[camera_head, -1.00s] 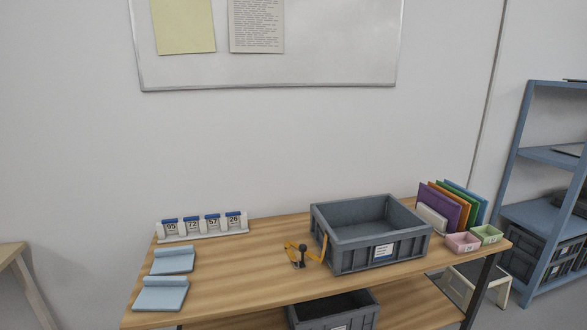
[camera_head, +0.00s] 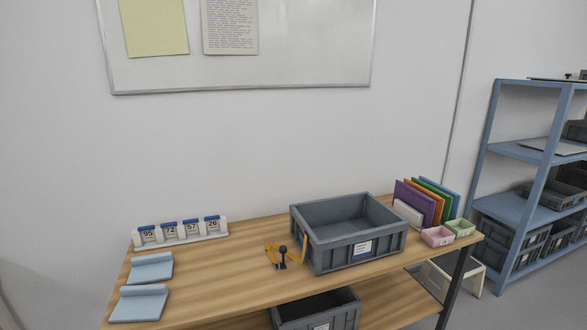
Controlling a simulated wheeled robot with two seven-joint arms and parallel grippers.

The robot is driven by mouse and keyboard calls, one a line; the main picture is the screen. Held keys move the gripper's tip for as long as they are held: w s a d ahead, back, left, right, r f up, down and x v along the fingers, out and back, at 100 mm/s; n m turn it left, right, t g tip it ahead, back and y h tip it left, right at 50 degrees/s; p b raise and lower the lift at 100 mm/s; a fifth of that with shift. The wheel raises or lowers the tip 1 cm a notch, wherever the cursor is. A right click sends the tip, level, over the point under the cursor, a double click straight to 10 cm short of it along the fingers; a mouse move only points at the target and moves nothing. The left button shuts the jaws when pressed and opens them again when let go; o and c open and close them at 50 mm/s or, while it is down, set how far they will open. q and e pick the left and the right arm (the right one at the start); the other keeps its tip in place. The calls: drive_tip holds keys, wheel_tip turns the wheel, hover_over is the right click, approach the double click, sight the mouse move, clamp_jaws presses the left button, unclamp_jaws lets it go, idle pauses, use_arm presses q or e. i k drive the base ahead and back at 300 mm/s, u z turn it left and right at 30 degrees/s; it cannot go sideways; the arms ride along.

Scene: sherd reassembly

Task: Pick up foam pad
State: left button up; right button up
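Two light blue pads, which look like the foam pads, lie at the left end of the wooden table (camera_head: 215,277). The back pad (camera_head: 151,268) lies just behind the front pad (camera_head: 139,304). Each has a raised roll along its far edge. Neither of my grippers shows in the head view, and nothing is seen touching the pads.
A grey crate (camera_head: 373,246) stands right of the table's middle, with a black and yellow tool (camera_head: 282,256) beside it. A numbered rack (camera_head: 182,238) stands at the back left. Coloured folders (camera_head: 417,201) and small boxes (camera_head: 437,236) stand at the right end. Blue shelving (camera_head: 487,150) is further right.

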sight(137, 303)
drive_tip(key=z, duration=0.05)
drive_tip(key=k, duration=0.6)
drive_tip(key=z, duration=0.45)
drive_tip(key=i, duration=1.35)
drive_tip(key=u, duration=0.85)
drive_tip(key=i, duration=0.55)
drive_tip(key=u, duration=0.45)
